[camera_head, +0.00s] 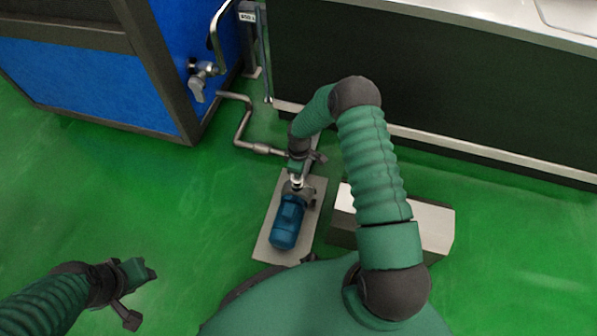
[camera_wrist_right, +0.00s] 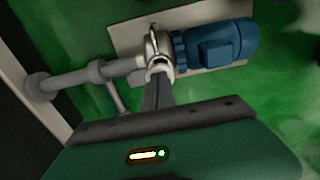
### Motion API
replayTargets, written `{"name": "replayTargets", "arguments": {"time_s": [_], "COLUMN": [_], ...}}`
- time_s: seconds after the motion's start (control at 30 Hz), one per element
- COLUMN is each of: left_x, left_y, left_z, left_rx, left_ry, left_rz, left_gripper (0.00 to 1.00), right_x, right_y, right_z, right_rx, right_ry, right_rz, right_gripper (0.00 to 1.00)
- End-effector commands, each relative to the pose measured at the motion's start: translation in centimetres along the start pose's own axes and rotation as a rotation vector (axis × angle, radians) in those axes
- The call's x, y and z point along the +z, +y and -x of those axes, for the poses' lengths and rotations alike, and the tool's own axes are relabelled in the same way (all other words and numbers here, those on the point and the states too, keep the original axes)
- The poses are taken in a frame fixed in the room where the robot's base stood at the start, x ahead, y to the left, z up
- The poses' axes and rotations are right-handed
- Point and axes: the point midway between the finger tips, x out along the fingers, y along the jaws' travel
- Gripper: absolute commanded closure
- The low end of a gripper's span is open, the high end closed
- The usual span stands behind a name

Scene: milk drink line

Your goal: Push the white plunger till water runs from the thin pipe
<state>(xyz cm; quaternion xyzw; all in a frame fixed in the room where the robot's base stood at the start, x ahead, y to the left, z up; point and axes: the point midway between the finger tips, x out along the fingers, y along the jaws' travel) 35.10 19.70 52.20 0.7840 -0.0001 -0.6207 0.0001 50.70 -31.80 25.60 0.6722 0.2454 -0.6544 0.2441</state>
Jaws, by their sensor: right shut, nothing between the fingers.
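A pump with a blue motor (camera_head: 286,222) stands on a grey plate (camera_head: 268,246) on the floor; the motor also shows in the right wrist view (camera_wrist_right: 213,45). My right gripper (camera_head: 318,158) is over the pump's pipe end, and in the right wrist view (camera_wrist_right: 158,88) its fingers are shut and empty at the pale pump head (camera_wrist_right: 157,50). I cannot tell whether they touch it. I cannot make out a white plunger or running water. A thin bent pipe (camera_head: 243,124) runs from the blue machine toward the pump. My left gripper (camera_head: 148,273) is low at left, away from everything; its jaw state is unclear.
A blue machine (camera_head: 95,92) with a valve (camera_head: 202,70) stands at upper left. A dark counter (camera_head: 440,75) with a pale top runs along the back right. A metal box (camera_head: 436,226) sits right of the pump, partly behind my arm. The green floor at left is clear.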

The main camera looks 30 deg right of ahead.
Motion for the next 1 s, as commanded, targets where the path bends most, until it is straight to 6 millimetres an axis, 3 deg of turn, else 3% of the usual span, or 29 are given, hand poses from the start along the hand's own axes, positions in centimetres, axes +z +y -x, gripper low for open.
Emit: {"name": "replayTargets", "arguments": {"time_s": [0.3,1.0], "left_x": [0.2,0.2], "left_y": [0.0,0.0], "left_z": [-0.8,-0.8], "left_rx": [0.0,0.0], "left_ry": [0.0,0.0], "left_rz": [0.0,0.0], "left_gripper": [0.64,0.64], "right_x": [0.1,0.1], "right_y": [-0.1,-0.2], "right_z": [-2.8,-3.0], "right_rx": [-0.001,-0.004], "right_ry": [-0.001,0.0], "right_rz": [0.0,0.001], "right_gripper": [1.0,1.0]}}
